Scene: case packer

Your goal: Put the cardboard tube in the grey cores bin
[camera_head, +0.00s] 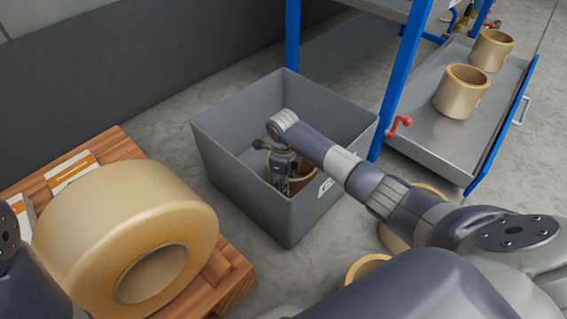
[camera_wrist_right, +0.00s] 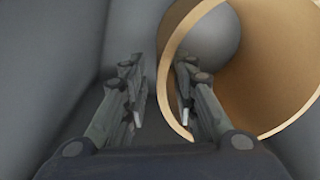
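The grey cores bin (camera_head: 240,198) stands open on the floor in the middle of the head view. A tan cardboard tube (camera_head: 304,182) is inside it, near the front right wall, partly hidden by my arm and gripper. My right gripper (camera_head: 282,178) reaches down into the bin beside the tube. In the right wrist view the tube (camera_wrist_right: 265,65) shows its open end, and my right gripper (camera_wrist_right: 158,105) has its fingers apart, one outside the tube's wall and one inside its opening. A gap shows between the wall and the outer finger. My left gripper is out of view.
A large tape roll (camera_head: 95,235) lies on a wooden pallet (camera_head: 232,280) at left. A blue-framed rack with a metal tray (camera_head: 428,135) holding tan rolls (camera_head: 461,92) stands at right. More tan rings (camera_head: 366,266) show low, partly behind my arm.

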